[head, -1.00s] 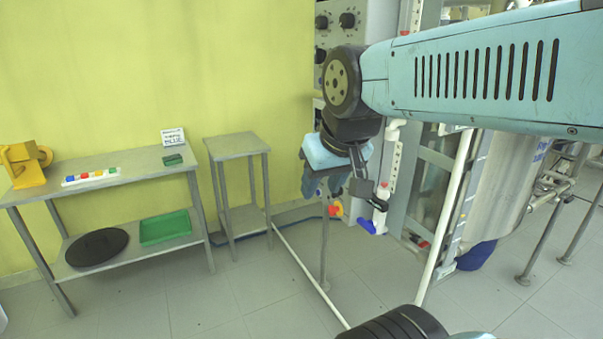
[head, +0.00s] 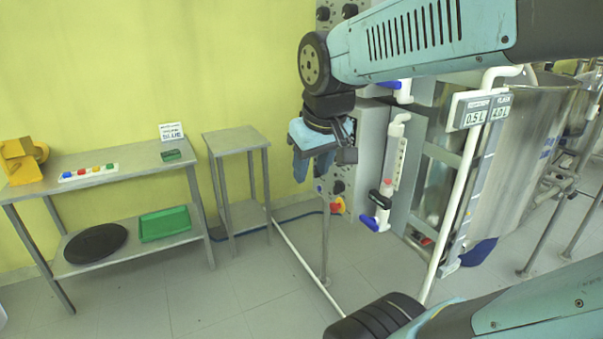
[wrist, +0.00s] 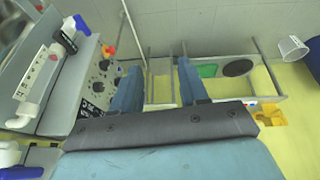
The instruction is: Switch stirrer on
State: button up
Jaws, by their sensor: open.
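The grey control panel (head: 372,140) stands behind my gripper, with black knobs (head: 338,187) and a red-and-yellow switch (head: 338,205) near its lower edge. My arm hides part of it. The wrist view shows the panel (wrist: 92,95) at left, with several black knobs and the red-yellow switch (wrist: 108,51). I cannot tell which control is the stirrer's. My gripper (head: 314,168) points down in front of the panel's left part, open and empty. In the wrist view its two blue fingers (wrist: 157,80) are apart, to the right of the panel face, with no visible contact.
A blue-handled valve (head: 376,222) and white pipes stand right of the panel, beside the metal vessel (head: 520,150). A small empty table (head: 235,140) and a longer table (head: 100,178) with colored buttons stand at left. Open floor lies between.

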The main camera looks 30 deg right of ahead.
jog(key=w+d+f+n+g+h, duration=0.1)
jog(key=w+d+f+n+g, duration=0.1)
jog(key=w, duration=0.4)
jog(key=w+d+f+n+g+h, duration=0.1)
jog(key=w+d+f+h, duration=0.15)
jog(key=w, duration=0.25)
jog(key=n+h, duration=1.4)
send_near(314, 171)
jog(key=shift+g, duration=0.4)
jog(key=d, duration=0.8)
jog(key=shift+w+d, duration=0.3)
jog(key=shift+w, duration=0.1)
